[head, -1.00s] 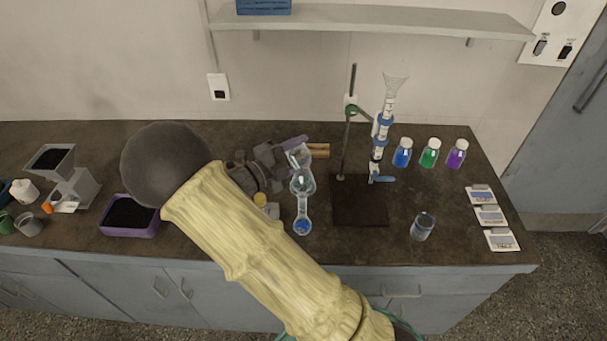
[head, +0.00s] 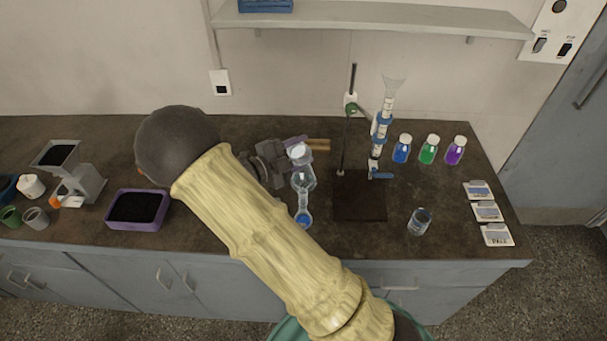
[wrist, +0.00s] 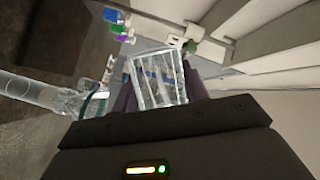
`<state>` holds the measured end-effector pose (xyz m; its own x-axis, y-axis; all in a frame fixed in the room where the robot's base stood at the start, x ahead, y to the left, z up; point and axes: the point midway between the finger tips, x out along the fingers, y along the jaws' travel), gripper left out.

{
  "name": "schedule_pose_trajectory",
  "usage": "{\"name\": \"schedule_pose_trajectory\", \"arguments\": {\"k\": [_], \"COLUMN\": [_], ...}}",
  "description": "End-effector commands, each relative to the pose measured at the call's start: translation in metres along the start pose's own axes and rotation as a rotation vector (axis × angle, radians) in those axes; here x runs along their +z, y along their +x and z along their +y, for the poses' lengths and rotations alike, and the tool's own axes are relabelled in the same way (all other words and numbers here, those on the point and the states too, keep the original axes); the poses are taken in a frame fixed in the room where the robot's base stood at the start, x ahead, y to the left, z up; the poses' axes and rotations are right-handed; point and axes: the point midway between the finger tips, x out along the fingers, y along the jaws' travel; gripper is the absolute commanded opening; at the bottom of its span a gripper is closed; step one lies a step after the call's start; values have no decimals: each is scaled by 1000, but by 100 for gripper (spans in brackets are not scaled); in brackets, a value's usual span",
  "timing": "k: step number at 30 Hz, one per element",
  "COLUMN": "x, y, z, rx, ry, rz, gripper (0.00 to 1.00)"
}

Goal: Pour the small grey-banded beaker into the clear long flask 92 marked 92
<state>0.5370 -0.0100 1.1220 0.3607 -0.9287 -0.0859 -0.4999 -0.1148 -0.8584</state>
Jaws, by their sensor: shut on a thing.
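My gripper (head: 283,158) is shut on a small clear beaker (wrist: 158,80), which lies between the jaws in the wrist view. In the head view the beaker (head: 298,151) shows at the jaw tips, just above and behind the top of the clear long flask (head: 303,181).
A stand with a burette (head: 379,135) and dark base (head: 360,205) is right of the flask. Blue (head: 401,150), green (head: 429,150) and purple (head: 456,151) bottles stand behind another beaker (head: 419,222). Labelled cards (head: 486,211) lie right; a purple tray (head: 163,204) is left.

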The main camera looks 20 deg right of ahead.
Motion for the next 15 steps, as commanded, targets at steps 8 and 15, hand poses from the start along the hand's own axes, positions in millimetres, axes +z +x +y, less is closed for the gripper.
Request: {"name": "schedule_pose_trajectory", "arguments": {"k": [8,15], "x": [-4,2], "y": [-1,1], "z": [-7,-1], "rx": [60,125], "ry": [-140,-297], "rz": [-20,-42], "gripper": [21,21]}}
